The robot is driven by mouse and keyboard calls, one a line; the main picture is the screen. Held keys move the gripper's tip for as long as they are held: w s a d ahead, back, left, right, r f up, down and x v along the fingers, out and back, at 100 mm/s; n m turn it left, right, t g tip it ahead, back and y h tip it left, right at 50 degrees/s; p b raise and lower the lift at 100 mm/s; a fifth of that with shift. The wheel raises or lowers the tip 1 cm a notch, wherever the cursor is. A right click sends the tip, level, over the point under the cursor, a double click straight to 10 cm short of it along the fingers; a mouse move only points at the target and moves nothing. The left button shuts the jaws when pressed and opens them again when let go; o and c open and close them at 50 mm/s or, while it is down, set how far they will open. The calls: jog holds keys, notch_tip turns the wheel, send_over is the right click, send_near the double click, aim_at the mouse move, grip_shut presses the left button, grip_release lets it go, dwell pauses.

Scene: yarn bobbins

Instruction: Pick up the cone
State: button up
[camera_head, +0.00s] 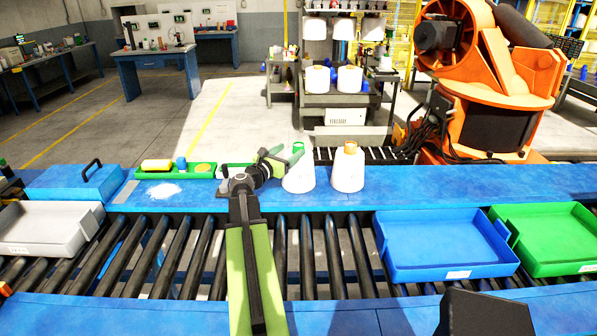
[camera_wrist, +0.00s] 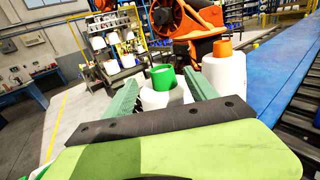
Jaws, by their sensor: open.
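Two white yarn cones stand upright side by side on the blue ledge behind the roller conveyor. The left cone (camera_head: 299,176) has a green top, and the right cone (camera_head: 347,171) has an orange-brown top. My gripper (camera_head: 285,158) reaches to the green-topped cone from the left. In the wrist view my gripper (camera_wrist: 165,92) is open, with one finger on each side of the green-topped cone (camera_wrist: 163,88). I cannot tell whether the fingers touch it. The orange-topped cone (camera_wrist: 224,70) stands beyond the right finger.
A blue tray (camera_head: 446,268) and a green tray (camera_head: 566,262) lie at right on the conveyor, and a grey tray (camera_head: 45,252) lies at left. A blue box (camera_head: 78,186) and a green tray with small items (camera_head: 160,175) sit on the ledge at left. An orange robot (camera_head: 490,80) stands behind.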

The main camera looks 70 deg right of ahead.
aim_at(296, 148)
jog(key=x, duration=0.6)
jog(key=shift+s+d+f, duration=0.15)
jog(key=shift+s+d, duration=0.05)
jog(key=shift+s, duration=0.1)
jog(key=shift+a, duration=0.1)
grip_shut()
